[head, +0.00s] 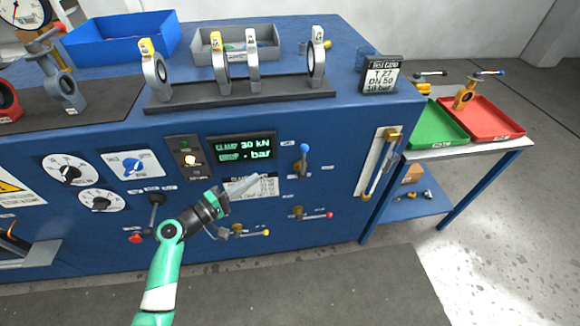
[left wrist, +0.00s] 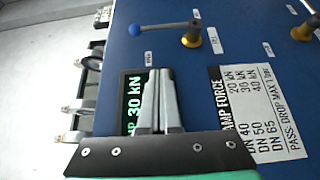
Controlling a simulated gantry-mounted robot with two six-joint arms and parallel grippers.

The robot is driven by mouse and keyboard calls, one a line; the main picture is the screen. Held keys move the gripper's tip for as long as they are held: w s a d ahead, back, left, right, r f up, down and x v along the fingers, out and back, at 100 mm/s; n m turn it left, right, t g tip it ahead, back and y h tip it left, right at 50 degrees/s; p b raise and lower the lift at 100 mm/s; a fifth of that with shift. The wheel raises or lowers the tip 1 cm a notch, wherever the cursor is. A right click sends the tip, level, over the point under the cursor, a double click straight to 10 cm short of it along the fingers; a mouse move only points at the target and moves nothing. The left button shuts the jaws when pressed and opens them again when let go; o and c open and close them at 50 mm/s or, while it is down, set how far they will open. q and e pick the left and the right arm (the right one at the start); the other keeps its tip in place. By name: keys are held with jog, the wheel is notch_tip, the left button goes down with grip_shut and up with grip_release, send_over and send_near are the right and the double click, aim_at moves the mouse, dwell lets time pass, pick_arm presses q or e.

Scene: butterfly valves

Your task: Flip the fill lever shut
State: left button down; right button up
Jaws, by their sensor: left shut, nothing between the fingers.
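A lever with a blue ball knob (head: 304,147) is on the front of the blue bench, its handle pointing up from a yellow hub (head: 298,170). In the left wrist view the blue knob (left wrist: 135,30) shows at the handle's end, with the yellow hub (left wrist: 191,40) to its right. The small labels beside it are hard to read, so I cannot be sure it is the fill lever. My left gripper (head: 258,178) is shut and empty in front of the panel, left of and below this knob. Its closed fingers (left wrist: 160,76) are apart from the lever. My right gripper is not in view.
A red-tipped lever (head: 313,215) and a yellow-tipped lever (head: 250,233) lie sideways lower on the panel. The display (head: 242,147) and clamp force card (head: 268,186) are close to my gripper.

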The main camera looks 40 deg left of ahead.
pick_arm(q)
jog(key=shift+w, duration=0.15)
jog(key=b, duration=0.3)
send_near(303, 164)
jog(key=w+a, duration=0.3)
jog(key=a, duration=0.1)
jog(key=w+d, duration=0.1)
jog(key=w+d+r, duration=0.1)
jog(key=w, duration=0.1)
jog(key=shift+w+d, duration=0.3)
jog(key=shift+w, duration=0.05)
